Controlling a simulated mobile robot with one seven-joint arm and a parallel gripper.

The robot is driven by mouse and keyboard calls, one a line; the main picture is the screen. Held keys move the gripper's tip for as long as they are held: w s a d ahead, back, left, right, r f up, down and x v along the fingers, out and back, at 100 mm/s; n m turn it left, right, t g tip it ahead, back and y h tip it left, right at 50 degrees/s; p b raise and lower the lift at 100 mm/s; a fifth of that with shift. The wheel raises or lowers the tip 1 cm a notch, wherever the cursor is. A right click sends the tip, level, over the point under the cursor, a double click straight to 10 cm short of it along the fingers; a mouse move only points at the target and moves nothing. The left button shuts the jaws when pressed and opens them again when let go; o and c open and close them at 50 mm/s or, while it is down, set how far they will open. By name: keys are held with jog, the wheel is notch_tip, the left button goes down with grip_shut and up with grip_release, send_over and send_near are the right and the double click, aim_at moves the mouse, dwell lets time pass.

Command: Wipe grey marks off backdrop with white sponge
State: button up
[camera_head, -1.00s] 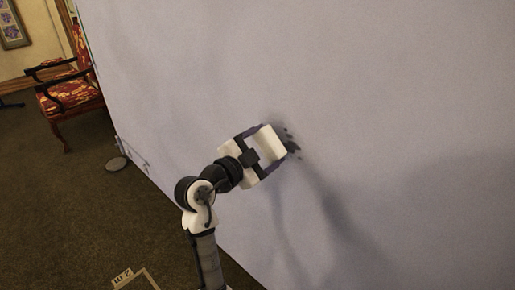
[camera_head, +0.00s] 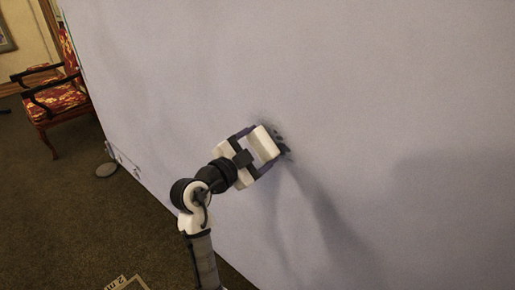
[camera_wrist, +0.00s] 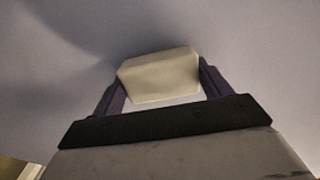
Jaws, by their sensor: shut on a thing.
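My gripper (camera_head: 264,146) is shut on the white sponge (camera_head: 264,143), close to the backdrop (camera_head: 390,90). In the wrist view the sponge (camera_wrist: 158,76) is a pale block between the two dark fingers of my gripper (camera_wrist: 160,80). The grey marks (camera_head: 281,138) are small dark spots on the backdrop, just right of the sponge. The sponge and gripper may hide some of them. I cannot tell for sure whether the sponge touches the backdrop.
A red patterned armchair (camera_head: 58,95) stands on the brown carpet at the left. A round disc (camera_head: 107,170) lies on the floor near the backdrop's lower edge. A floor marker (camera_head: 127,284) lies at the bottom. The backdrop to the right is clear, with the arm's shadow on it.

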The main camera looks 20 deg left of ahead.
aim_at(270, 154)
jog(key=shift+x, duration=0.8)
jog(key=shift+s+d+b, duration=0.4)
jog(key=shift+d, duration=0.45)
jog(key=shift+s+d+b, duration=0.35)
jog(key=shift+d+b, duration=0.05)
jog(key=shift+d, duration=0.45)
jog(key=shift+s+d+b, duration=0.25)
jog(key=shift+d+b, duration=0.1)
jog(key=shift+d, duration=0.55)
jog(key=shift+s+d+b, duration=0.25)
jog(key=shift+d+b, duration=0.1)
jog(key=shift+d, duration=0.55)
jog(key=shift+a, duration=0.1)
